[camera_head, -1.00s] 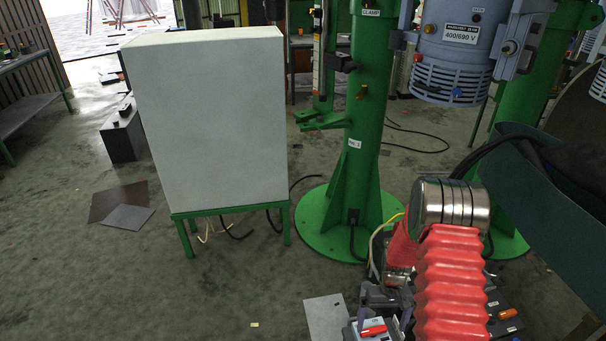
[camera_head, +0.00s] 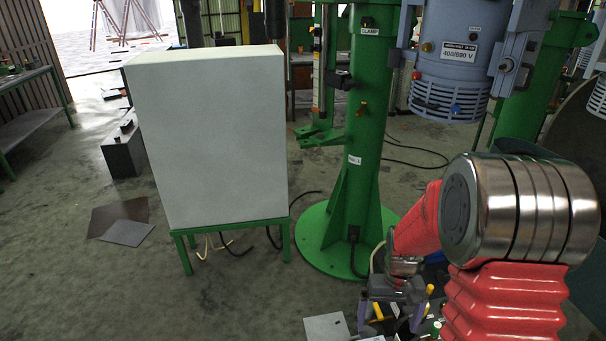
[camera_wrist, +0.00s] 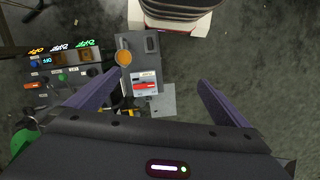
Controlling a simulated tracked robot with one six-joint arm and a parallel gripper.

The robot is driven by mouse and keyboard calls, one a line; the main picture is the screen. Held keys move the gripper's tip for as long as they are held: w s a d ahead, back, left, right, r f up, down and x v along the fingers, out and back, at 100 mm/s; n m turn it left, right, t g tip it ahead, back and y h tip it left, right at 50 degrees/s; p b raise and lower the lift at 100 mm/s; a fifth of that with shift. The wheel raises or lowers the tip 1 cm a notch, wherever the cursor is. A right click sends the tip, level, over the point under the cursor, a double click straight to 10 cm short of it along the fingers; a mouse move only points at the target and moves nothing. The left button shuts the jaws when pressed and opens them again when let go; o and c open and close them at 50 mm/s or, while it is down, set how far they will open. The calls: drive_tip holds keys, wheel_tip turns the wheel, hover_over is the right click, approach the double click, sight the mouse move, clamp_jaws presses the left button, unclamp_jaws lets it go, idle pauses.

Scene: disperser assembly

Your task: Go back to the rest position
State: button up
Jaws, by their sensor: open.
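My gripper (camera_head: 392,312) hangs low at the bottom right of the head view, below my red and steel arm. In the wrist view my gripper (camera_wrist: 160,80) has its two purple fingers spread wide, with nothing held between them. Below and between the fingers lies a grey box (camera_wrist: 137,48) with an orange round knob, and a small unit (camera_wrist: 146,84) with a red switch. Neither appears to touch the fingers.
A control panel (camera_wrist: 62,68) with lit displays lies left of the fingers. A white cabinet (camera_head: 210,140) on a green stand is left of the green column (camera_head: 365,120). A blue-grey motor (camera_head: 455,65) hangs at upper right. Floor at front left is clear.

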drive_tip(key=s+a+r+t, duration=0.2)
drive_tip(key=s+r, duration=0.3)
drive_tip(key=r, duration=0.4)
drive_tip(key=s+a+r+t, duration=0.2)
drive_tip(key=s+r, duration=0.3)
drive_tip(key=r, duration=0.4)
drive_tip(key=s+a+r+t, duration=0.2)
drive_tip(key=s+r, duration=0.3)
drive_tip(key=r, duration=0.4)
drive_tip(key=shift+s+r+n+t, duration=0.3)
drive_tip(key=shift+s+r+t, duration=0.1)
drive_tip(key=shift+t, duration=0.2)
drive_tip(key=shift+a, duration=0.1)
idle(0.3)
